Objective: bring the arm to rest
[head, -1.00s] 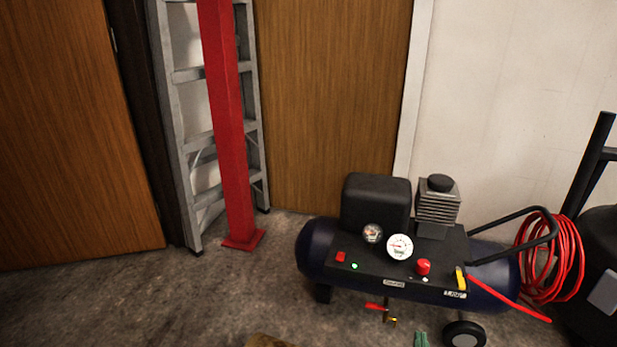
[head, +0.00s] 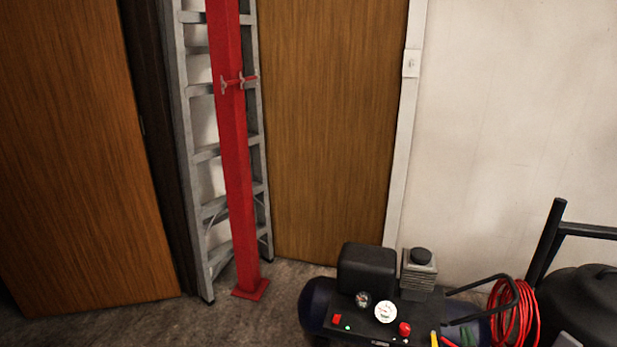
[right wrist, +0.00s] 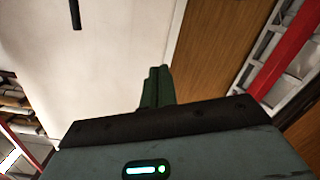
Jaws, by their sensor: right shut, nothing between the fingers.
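My right gripper (head: 467,336) shows only as small green fingertips at the bottom edge of the head view, in front of the right part of the air compressor. In the right wrist view its dark green fingers (right wrist: 157,86) are shut together with nothing between them, and the pale wall and a wooden door lie beyond. My left gripper is in neither view.
The compressor (head: 320,300) stands at the lower right, with a coiled red hose (head: 514,315) beside it. A red post (head: 233,150) stands before a grey ladder (head: 205,153). Wooden doors (head: 330,130) and a pale wall (head: 520,130) close off the back. Bare floor (head: 110,325) shows at lower left.

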